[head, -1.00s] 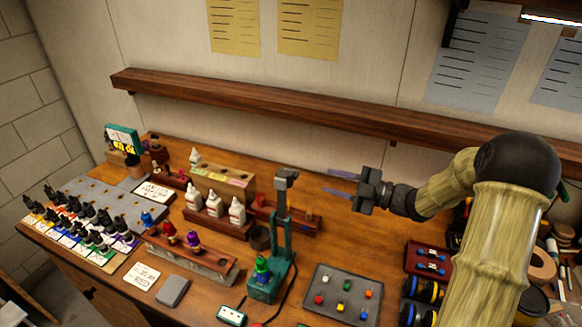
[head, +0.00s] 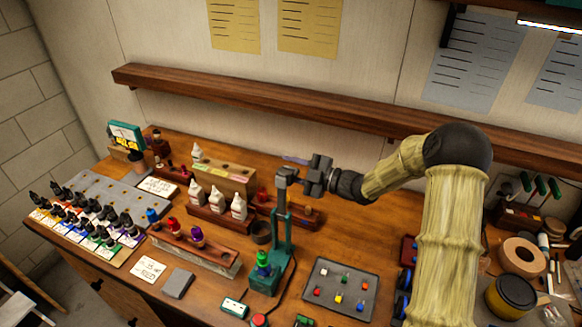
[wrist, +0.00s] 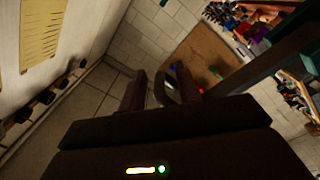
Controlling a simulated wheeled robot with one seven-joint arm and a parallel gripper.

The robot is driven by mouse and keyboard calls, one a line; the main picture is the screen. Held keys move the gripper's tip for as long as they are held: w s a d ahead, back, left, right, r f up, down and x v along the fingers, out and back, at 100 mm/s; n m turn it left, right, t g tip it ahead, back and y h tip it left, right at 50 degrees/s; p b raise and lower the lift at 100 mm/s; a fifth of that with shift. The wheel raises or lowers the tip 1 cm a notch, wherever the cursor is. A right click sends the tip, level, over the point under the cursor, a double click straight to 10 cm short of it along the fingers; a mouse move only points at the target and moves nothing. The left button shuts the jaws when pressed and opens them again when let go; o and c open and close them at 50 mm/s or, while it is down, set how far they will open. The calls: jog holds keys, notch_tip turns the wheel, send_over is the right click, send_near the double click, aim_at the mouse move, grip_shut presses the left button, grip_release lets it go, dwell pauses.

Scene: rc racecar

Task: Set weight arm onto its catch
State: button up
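The teal stand (head: 282,235) stands upright on the workbench, with a grey block (head: 287,174) at its top, apparently the weight end of the arm. One finger shows behind and above the block; the other is hidden. In the wrist view, the two dark fingers (wrist: 160,92) are spread apart, with a dark curved piece between them that I cannot identify. I cannot tell whether they touch the block. The catch cannot be made out.
A wooden shelf (head: 270,110) runs along the wall behind. White bottles in a rack (head: 218,217) and a red-and-purple-capped bottle rack (head: 205,256) stand left of the stand. A grey tray (head: 342,288) of coloured pieces lies to its right. A cable runs beside the stand.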

jog(key=shift+c, duration=0.3)
grip_shut()
jog(key=shift+r, duration=0.1)
